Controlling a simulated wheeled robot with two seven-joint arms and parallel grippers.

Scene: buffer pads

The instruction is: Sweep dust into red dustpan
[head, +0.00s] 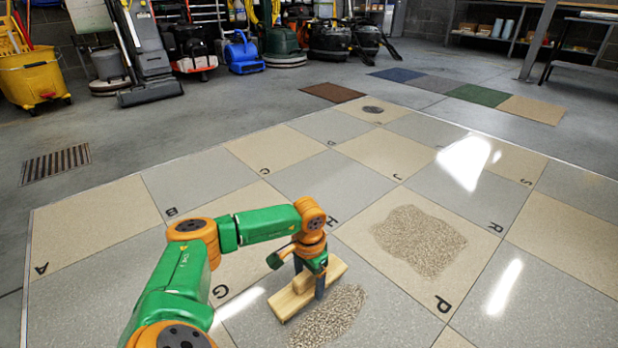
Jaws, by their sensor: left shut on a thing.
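My left gripper (309,277) is shut on a wooden block-shaped sweeping tool (337,268), which sits low at the floor. A pile of grey-tan dust (329,317) lies just in front and to the right of the tool, close to its edge; I cannot tell whether they touch. A second, wider dust patch (419,240) lies farther right on a tan tile near the letter P, apart from the tool. No red dustpan shows in this view. My right gripper is not in view.
The floor is a grid of lettered tan and grey tiles (335,182), mostly clear. A row of coloured pads (477,95) and a red-brown pad (333,92) lie beyond. A yellow mop bucket (33,78) and cleaning machines stand along the back wall.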

